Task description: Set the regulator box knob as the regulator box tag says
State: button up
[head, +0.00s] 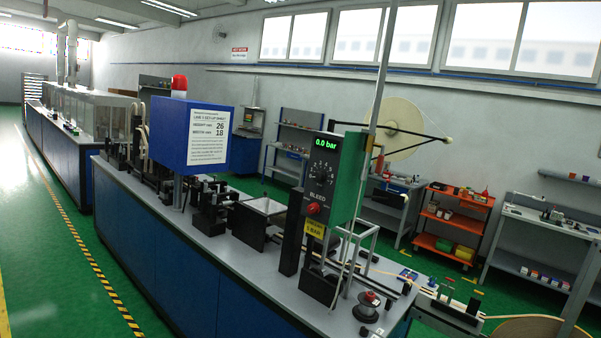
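The regulator box (346,180) is a green box with a dark front panel, standing on a post above the near end of the long blue bench. Its display (327,143) reads 0.0 bar in green. Below it is a dark knob (321,174) ringed by small numerals; where its pointer stands is too small to tell. Under the knob are the word BLEED and a red button (313,209). A yellow tag (315,229) hangs at the box's lower edge; its lower line seems to read 5 BAR, the upper line is too small to read. My gripper is not in view.
The long bench (185,270) carries machine parts and a blue box (190,133) with a white sheet and red lamp. A thin upright pole (382,75) stands by the regulator box. Green floor (60,230) is clear left of the bench, along a striped line. Shelves line the back wall.

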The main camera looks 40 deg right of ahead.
aim_at(321, 175)
jog(key=z, duration=0.25)
jog(key=i, duration=1.25)
jog(key=z, duration=0.85)
jog(key=i, duration=0.55)
jog(key=z, duration=0.35)
